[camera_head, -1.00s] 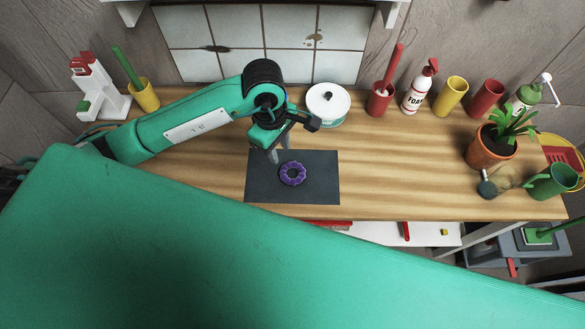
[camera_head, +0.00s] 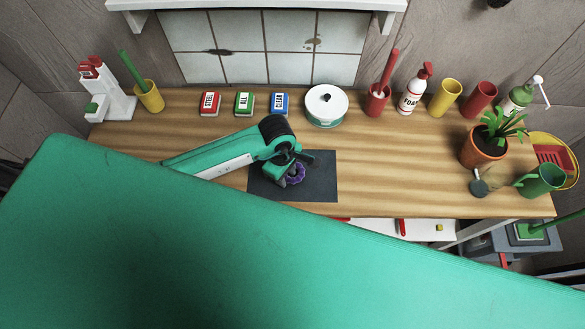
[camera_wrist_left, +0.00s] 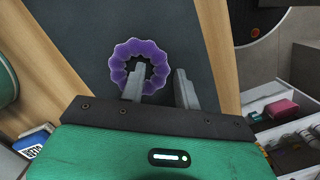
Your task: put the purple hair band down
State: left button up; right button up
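The purple hair band (camera_head: 298,173), a scalloped ring, lies flat on the dark grey mat (camera_head: 320,187) on the wooden counter. My left gripper (camera_head: 286,178) is low over the mat and partly covers the band in the head view. In the left wrist view the two fingers (camera_wrist_left: 160,74) stand apart with a clear gap. One finger overlaps the near part of the band (camera_wrist_left: 117,62) and its hole; the other is just to the right of the band. Whether either finger touches it cannot be told. My right gripper is not in view.
A white canister (camera_head: 327,107) stands behind the mat. Red, green and blue boxes (camera_head: 244,104) sit to its left. A red cup (camera_head: 377,102), foam bottle (camera_head: 411,92) and potted plant (camera_head: 482,148) stand to the right.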

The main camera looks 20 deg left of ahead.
aim_at(287, 177)
pick_arm(q)
jog(key=shift+f, duration=0.15)
jog(key=shift+c, duration=0.4)
grip_shut()
notch_tip(287, 177, up, 20)
jog(key=b, duration=0.5)
jog(key=w+a+f+m+g+y, duration=0.1)
jog(key=w+a+m, duration=0.3)
jog(key=m, duration=1)
jog(key=a, duration=0.3)
jog(key=shift+a+f, duration=0.35)
jog(key=shift+a, duration=0.05)
